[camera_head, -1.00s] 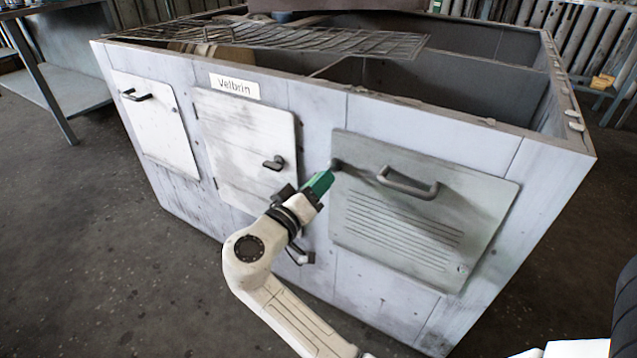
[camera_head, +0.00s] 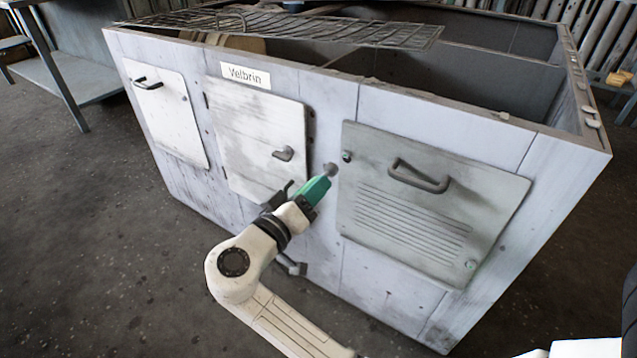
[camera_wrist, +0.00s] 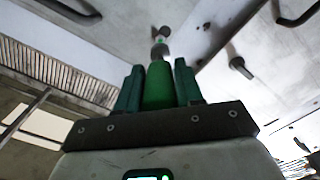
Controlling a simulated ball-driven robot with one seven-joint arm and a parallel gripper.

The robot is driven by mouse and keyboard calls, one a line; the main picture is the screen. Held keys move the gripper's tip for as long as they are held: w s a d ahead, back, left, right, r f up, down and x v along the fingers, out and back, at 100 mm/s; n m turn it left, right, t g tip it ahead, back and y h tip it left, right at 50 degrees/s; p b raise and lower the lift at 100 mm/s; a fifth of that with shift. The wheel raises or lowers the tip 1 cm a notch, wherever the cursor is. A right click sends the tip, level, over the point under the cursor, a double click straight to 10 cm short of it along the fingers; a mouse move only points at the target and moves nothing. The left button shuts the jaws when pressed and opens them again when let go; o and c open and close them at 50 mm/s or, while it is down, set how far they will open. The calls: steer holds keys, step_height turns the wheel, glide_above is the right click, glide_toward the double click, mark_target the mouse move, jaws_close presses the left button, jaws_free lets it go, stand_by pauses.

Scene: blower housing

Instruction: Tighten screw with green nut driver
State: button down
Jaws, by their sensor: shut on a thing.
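The green nut driver (camera_head: 314,191) is held in my gripper (camera_head: 298,201), angled up toward the housing front. In the wrist view the green driver body (camera_wrist: 158,88) sits between both fingers of my gripper (camera_wrist: 159,84). The driver's grey socket tip (camera_head: 330,170) appears just left of the grey vented panel (camera_head: 410,245). A screw (camera_head: 347,156) shows at this panel's upper left corner, up and right of the tip, and looks apart from it. Another screw (camera_head: 471,265) is at the panel's lower right.
The panel's handle (camera_head: 420,178) sticks out right of the upper screw. A white door (camera_head: 250,135) with a dark latch (camera_head: 284,154) is to the left. A wire grid (camera_head: 300,27) lies across the open housing top. Floor in front is clear.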

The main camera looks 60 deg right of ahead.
steer(key=a, duration=0.7)
steer(key=shift+s, duration=0.15)
stand_by(1.5)
